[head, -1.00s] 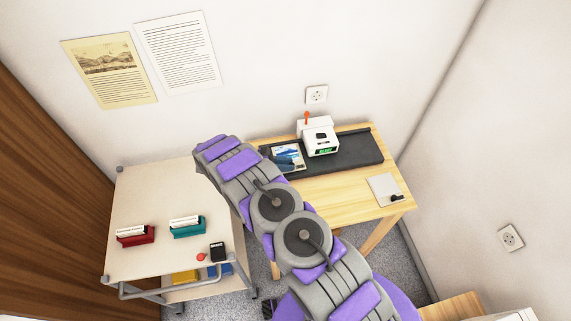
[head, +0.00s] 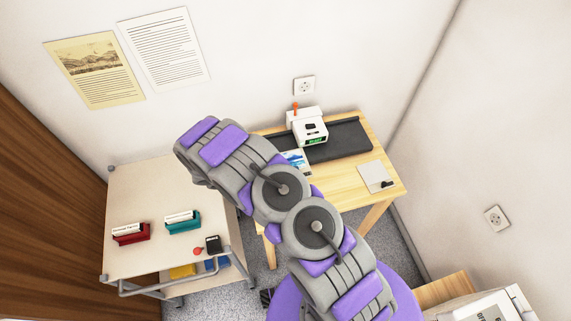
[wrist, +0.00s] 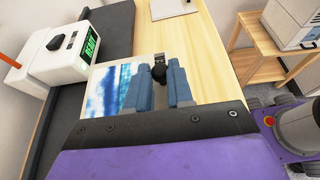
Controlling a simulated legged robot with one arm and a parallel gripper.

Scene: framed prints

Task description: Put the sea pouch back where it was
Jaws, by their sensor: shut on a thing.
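The sea pouch, a flat sheet with a blue and white sea picture, shows in the wrist view (wrist: 108,85) and partly behind my arm in the head view (head: 297,158). The pouch extends left from the fingers, over the dark mat's edge and the wooden table. I cannot tell how high it is above them. My gripper is hidden behind my arm in the head view.
A white machine (head: 309,128) with a green display stands on the dark mat (head: 345,140) on the wooden table. A pale plate (head: 374,176) lies at its right end. On the trolley (head: 150,200) at left stand a red holder (head: 131,238) and a teal holder (head: 183,226).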

